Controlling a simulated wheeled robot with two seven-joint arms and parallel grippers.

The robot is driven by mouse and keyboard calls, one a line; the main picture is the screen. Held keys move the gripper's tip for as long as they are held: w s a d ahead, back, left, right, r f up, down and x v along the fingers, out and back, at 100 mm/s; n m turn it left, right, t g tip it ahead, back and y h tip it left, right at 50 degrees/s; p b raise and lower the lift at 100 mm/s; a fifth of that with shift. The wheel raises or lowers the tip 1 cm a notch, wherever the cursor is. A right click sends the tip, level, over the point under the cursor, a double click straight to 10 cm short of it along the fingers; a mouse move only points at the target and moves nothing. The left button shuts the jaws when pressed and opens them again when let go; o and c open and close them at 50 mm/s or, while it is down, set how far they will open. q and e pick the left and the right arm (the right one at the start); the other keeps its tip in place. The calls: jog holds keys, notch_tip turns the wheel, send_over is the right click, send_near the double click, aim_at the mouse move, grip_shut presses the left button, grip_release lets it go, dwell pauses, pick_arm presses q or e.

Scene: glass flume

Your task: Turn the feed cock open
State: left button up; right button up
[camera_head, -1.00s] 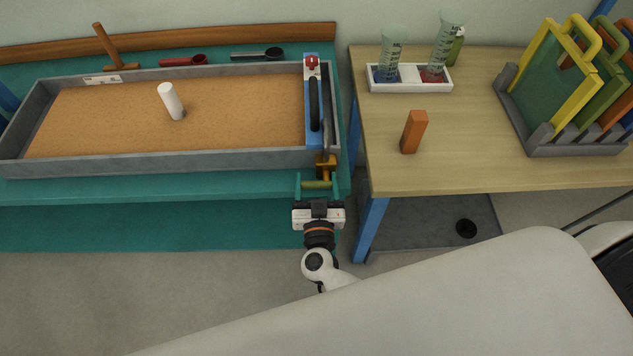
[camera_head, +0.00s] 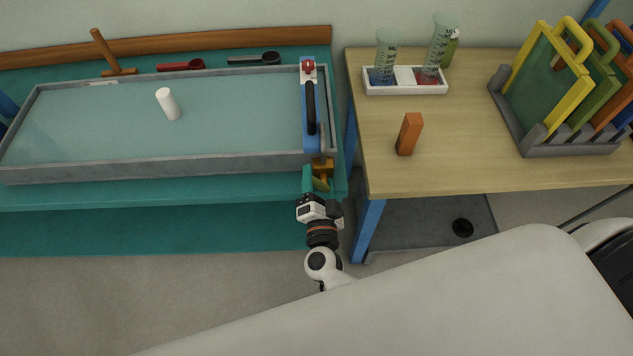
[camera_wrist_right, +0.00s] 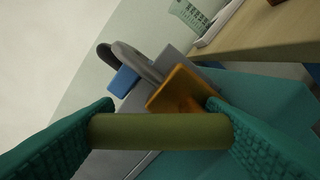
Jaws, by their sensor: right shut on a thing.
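The feed cock has a brass-coloured body (camera_head: 322,166) at the near right corner of the flume tray (camera_head: 180,165). It also shows in the right wrist view (camera_wrist_right: 178,92). Its olive-green bar handle (camera_wrist_right: 160,132) lies across the right wrist view. My right gripper (camera_head: 317,183) is shut on this handle, with a teal finger at each end of the bar. In the head view the gripper is turned at an angle and partly hides the handle. The tray bed looks pale blue-green, like water. My left gripper is not in view.
A white peg (camera_head: 168,104) stands in the tray. A blue gate frame (camera_head: 310,115) with a black handle crosses the tray's right end. On the wooden table (camera_head: 465,165) stand an orange block (camera_head: 409,134), a white holder (camera_head: 405,88) with beakers, and a rack (camera_head: 540,145) of coloured panels.

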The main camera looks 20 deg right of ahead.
jog(key=m, duration=0.3)
jog(key=d+m+b, duration=0.1)
jog(key=m, duration=0.2)
jog(key=shift+s+d+r, duration=0.1)
jog(key=shift+s+r, duration=0.05)
jog(key=shift+s, duration=0.05)
dwell(0.4)
jog(key=o, duration=1)
